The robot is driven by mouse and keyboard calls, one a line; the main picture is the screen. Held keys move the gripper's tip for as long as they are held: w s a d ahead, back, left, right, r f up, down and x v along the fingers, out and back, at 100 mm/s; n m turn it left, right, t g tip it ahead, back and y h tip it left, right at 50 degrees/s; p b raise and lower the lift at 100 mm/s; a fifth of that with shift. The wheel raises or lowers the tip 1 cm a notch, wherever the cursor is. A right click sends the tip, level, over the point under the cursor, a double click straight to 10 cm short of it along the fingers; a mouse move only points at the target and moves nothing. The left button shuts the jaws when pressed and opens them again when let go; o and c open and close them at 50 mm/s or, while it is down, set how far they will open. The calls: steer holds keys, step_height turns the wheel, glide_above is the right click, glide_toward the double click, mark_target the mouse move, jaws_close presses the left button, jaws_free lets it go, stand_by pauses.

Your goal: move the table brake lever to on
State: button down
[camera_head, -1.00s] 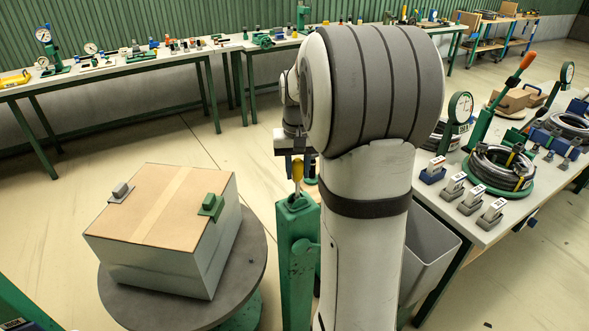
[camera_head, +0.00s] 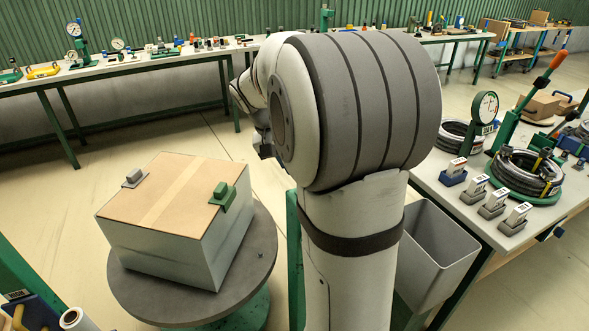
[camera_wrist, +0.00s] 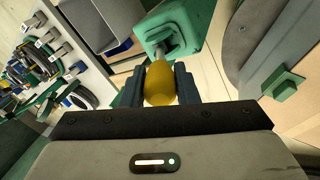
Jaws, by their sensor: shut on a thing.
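The table brake lever's yellow knob (camera_wrist: 160,84) sits between the two dark jaws in the wrist view. My gripper (camera_wrist: 160,88) is shut on it. The knob's thin stem runs into the green housing (camera_wrist: 190,28) just beyond. In the head view my arm hides the knob and most of the green post (camera_head: 294,265); only a strip of the post shows left of the arm. The grey round table (camera_head: 255,235) stands left of the post with a cardboard-topped box (camera_head: 170,205) on it. No on or off marking is readable.
A bench at right (camera_head: 440,185) holds hose coils (camera_head: 525,172), a gauge (camera_head: 485,108) and an orange-tipped lever (camera_head: 550,75). A grey bin (camera_head: 440,255) stands between it and my arm. Long benches line the green wall. The floor behind the round table is clear.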

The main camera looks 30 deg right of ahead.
steer(key=a+f+h+b, duration=0.1)
steer(key=h+b, duration=0.1)
steer(key=b, duration=0.1)
steer(key=a+f+h+b, duration=0.1)
steer(key=a+h+b, duration=0.1)
steer(key=shift+w+a+f+b, duration=0.15)
steer(key=shift+a+f+b, duration=0.05)
steer(key=shift+f+b, duration=0.2)
steer(key=shift+a+f, duration=0.2)
steer(key=shift+a, duration=0.05)
steer(key=c, duration=1.2)
jaws_free()
steer(key=shift+w, duration=0.1)
steer(key=shift+o, duration=0.3)
steer(key=shift+r+g, duration=0.1)
steer(key=shift+g, duration=0.2)
steer(key=v, duration=0.7)
steer(key=shift+a+r, duration=0.2)
steer(key=shift+r, duration=0.1)
